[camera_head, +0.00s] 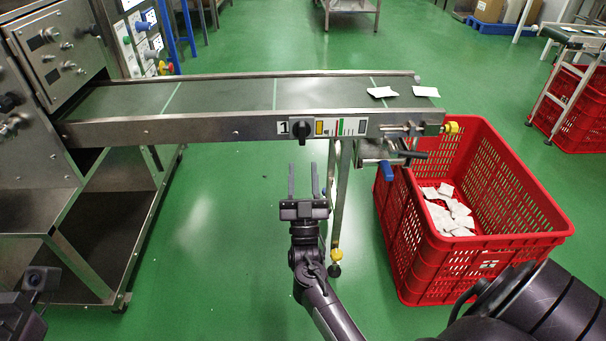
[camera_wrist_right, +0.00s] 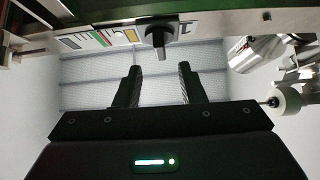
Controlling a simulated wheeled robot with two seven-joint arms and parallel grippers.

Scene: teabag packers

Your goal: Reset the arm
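My right gripper (camera_head: 303,180) is in front of the conveyor, below the control strip on its near side. Its two fingers point toward the conveyor and stand apart with nothing between them. In the right wrist view the same gripper (camera_wrist_right: 157,85) shows its fingers parted and empty, with the black rotary knob (camera_wrist_right: 158,35) just beyond and above them. The knob (camera_head: 302,130) also shows in the head view, apart from the fingers. At the lower left of the head view, a dark part of my left arm (camera_head: 22,318) shows; its fingers are not visible.
The conveyor (camera_head: 220,92) carries white teabags (camera_head: 381,92) at its right end. A red crate (camera_head: 410,255) with several teabags stands below that end. A steel machine (camera_head: 45,60) is at the left. Green floor (camera_head: 215,250) is clear left of my right arm.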

